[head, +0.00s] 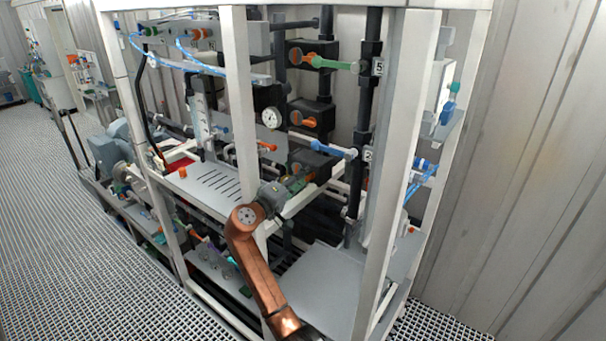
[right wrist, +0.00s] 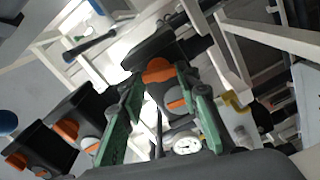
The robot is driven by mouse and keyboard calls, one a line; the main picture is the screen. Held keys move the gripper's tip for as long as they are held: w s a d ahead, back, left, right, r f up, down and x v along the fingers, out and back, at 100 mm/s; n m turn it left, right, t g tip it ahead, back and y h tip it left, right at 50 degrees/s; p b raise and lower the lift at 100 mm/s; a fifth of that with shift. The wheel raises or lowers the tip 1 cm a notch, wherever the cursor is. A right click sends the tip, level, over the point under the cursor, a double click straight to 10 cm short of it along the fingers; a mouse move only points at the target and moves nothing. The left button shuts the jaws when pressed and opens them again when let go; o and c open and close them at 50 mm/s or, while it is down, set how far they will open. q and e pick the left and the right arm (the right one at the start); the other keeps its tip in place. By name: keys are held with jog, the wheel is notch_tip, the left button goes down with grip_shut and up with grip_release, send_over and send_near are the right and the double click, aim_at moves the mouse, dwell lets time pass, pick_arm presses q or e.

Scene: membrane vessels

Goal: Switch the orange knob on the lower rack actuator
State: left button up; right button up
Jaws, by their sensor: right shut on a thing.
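The lower rack actuator is a black box (head: 318,160) on the white rack, partly hidden behind my right gripper (head: 296,181) in the head view. In the right wrist view its orange knob (right wrist: 158,71) shows between the green fingers of my right gripper (right wrist: 160,84). The fingers are shut on the knob, one on each side. A second orange part with a grey round piece (right wrist: 176,100) shows just below it. My copper-coloured right arm reaches up from the bottom of the head view. My left gripper is not in view.
Two more black actuators with orange knobs, an upper one (head: 299,54) and a middle one (head: 303,119), sit above. A pressure gauge (head: 271,118) is left of the middle one. White rack posts (head: 240,105) stand close to my arm. Grated floor (head: 90,255) is clear at left.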

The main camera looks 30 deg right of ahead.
jog(key=shift+n+p, duration=0.5)
jog(key=shift+n, duration=0.2)
jog(key=o, duration=1.2)
jog(key=shift+c, duration=0.2)
jog(key=v, duration=1.2)
